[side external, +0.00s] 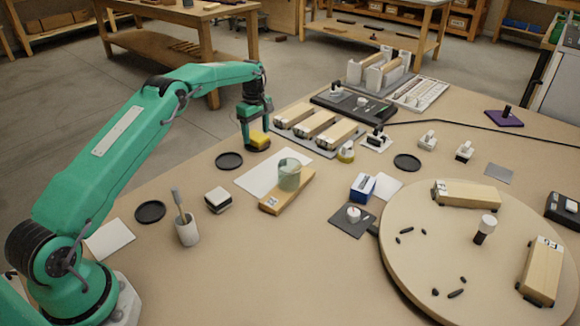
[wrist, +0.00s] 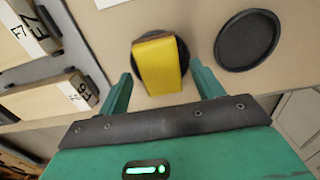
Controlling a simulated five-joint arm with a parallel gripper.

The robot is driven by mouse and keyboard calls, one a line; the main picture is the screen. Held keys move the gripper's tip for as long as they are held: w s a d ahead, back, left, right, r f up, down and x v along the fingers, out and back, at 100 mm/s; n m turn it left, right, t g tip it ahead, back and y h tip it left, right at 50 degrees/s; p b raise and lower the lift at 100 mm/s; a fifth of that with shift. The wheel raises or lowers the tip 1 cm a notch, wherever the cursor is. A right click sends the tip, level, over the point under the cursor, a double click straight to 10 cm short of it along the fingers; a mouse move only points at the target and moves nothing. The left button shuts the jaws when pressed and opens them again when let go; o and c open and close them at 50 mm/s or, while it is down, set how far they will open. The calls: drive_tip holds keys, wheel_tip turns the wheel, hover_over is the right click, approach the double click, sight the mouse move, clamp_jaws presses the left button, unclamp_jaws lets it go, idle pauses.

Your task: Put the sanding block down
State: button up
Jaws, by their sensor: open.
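A yellow block, which looks like the sanding block (side external: 259,139), sits on a dark round disc near the bench's far left edge. In the wrist view the yellow block (wrist: 157,66) lies between my fingers, with the dark disc (wrist: 182,47) showing around it. My gripper (side external: 248,136) is low at the block, pointing down; in the wrist view (wrist: 160,76) its fingers are spread, with gaps on both sides of the block. Nothing is held. The side view partly hides the block behind a finger.
An empty dark disc (side external: 229,161) lies close by. Wooden blocks on a grey tray (side external: 335,150) stand just to the right. A white sheet (side external: 252,180), a greenish cup (side external: 289,174) and a wooden block are nearer. A round board (side external: 410,270) fills the right front.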

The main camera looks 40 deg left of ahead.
wheel_tip(320, 180, up, 12)
drive_tip(key=shift+f, duration=0.15)
idle(0.4)
idle(0.6)
wheel_tip(320, 180, up, 12)
drive_tip(key=m+t, duration=0.1)
drive_tip(key=m, duration=0.3)
hover_over(257, 136)
drive_tip(key=s+d, duration=0.5)
drive_tip(key=d, duration=0.1)
drive_tip(key=s+d+r+m+t, duration=0.2)
drive_tip(key=s+d+r+m, duration=0.35)
drive_tip(key=s, duration=0.55)
drive_tip(key=s+d+f+m+t, duration=0.1)
drive_tip(key=s+d+f+m, duration=0.1)
drive_tip(key=s, duration=0.6)
drive_tip(key=s+d+f+m, duration=0.2)
drive_tip(key=s+f+m, duration=0.1)
drive_tip(key=s, duration=0.5)
drive_tip(key=s+d+f+m+t, duration=0.1)
drive_tip(key=s+d+f+m, duration=0.1)
drive_tip(key=s, duration=0.6)
drive_tip(key=shift+s+d+f+m+t, duration=0.15)
drive_tip(key=shift+s+d+m+t, duration=0.15)
drive_tip(key=shift+d+m, duration=0.4)
